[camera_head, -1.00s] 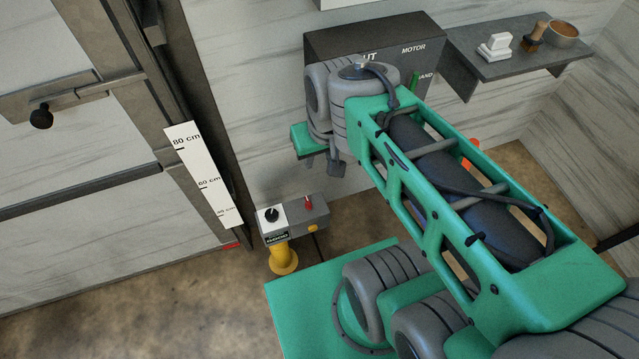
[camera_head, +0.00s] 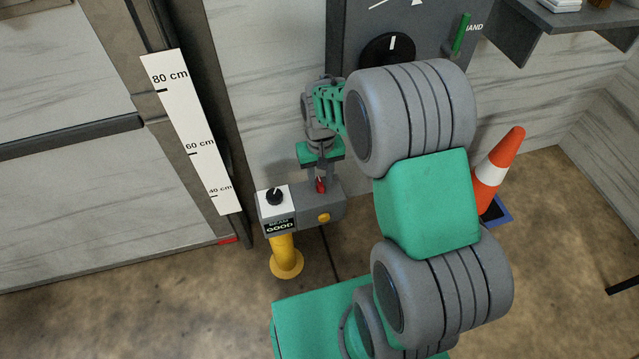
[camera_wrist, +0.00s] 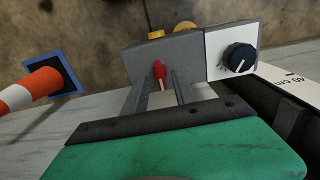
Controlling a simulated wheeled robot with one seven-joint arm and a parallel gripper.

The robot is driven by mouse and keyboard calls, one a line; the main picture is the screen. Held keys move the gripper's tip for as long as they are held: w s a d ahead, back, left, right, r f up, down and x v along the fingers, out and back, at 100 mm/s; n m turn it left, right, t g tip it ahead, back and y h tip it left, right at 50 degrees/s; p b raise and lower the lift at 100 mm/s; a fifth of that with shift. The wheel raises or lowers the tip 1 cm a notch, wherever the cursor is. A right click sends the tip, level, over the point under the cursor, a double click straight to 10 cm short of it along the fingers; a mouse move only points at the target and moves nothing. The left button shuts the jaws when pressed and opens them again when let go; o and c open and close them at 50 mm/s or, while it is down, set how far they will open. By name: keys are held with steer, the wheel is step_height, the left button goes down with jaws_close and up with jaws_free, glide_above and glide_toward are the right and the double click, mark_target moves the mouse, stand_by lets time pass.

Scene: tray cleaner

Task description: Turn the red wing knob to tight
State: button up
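The red wing knob (camera_head: 320,186) sits on the grey control box (camera_head: 335,212), which stands on a yellow post (camera_head: 284,254). In the wrist view the red knob (camera_wrist: 160,73) lies between the two grey fingers, with a gap on each side. A pale mark shows on the knob's near side. My gripper (camera_head: 321,177) reaches down to the box from behind it. In the wrist view my gripper (camera_wrist: 160,84) is open, and its fingertips are close to the box face. I cannot tell whether they touch it.
A yellow button (camera_head: 324,217) is on the box front. An orange cone (camera_head: 498,172) stands to the right. A height scale (camera_head: 190,130) is at left.

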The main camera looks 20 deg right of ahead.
steer(key=shift+f, duration=0.95)
steer(key=shift+c, duration=0.2)
jaws_close()
